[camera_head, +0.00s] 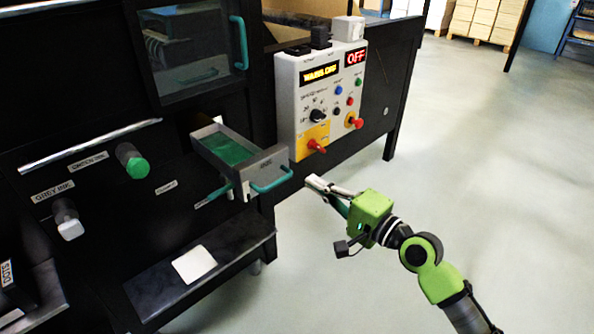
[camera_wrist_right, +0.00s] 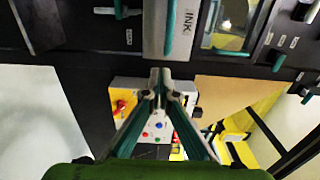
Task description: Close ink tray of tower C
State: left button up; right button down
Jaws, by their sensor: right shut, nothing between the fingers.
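The ink tray (camera_head: 205,140) is pulled out of the dark machine front in the head view, with green ink (camera_head: 228,149) inside. Its grey front (camera_head: 262,166) carries a teal bar handle (camera_head: 273,183). In the right wrist view the tray front (camera_wrist_right: 153,30) shows at the top with the letters INK. My right gripper (camera_head: 314,183) is shut and empty, just to the right of the handle and apart from it in the head view. Its closed fingertips (camera_wrist_right: 160,85) also show in the right wrist view, below the tray front. My left gripper is out of view.
A control panel (camera_head: 321,95) with buttons, knobs and a red OFF display is right of the tray. A green knob (camera_head: 134,163) and a grey knob (camera_head: 67,222) stick out at left. A step (camera_head: 210,281) with a white sheet lies below. Open floor is at right.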

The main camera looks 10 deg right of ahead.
aim_at(288, 166)
jog(key=x, duration=0.5)
jog(key=shift+w+a, duration=0.25)
jog(key=shift+w, duration=0.05)
jog(key=shift+w+a, duration=0.2)
jog(key=shift+w, duration=0.1)
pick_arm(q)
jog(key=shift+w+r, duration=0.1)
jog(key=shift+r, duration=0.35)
pick_arm(e)
jog(key=shift+w, duration=0.1)
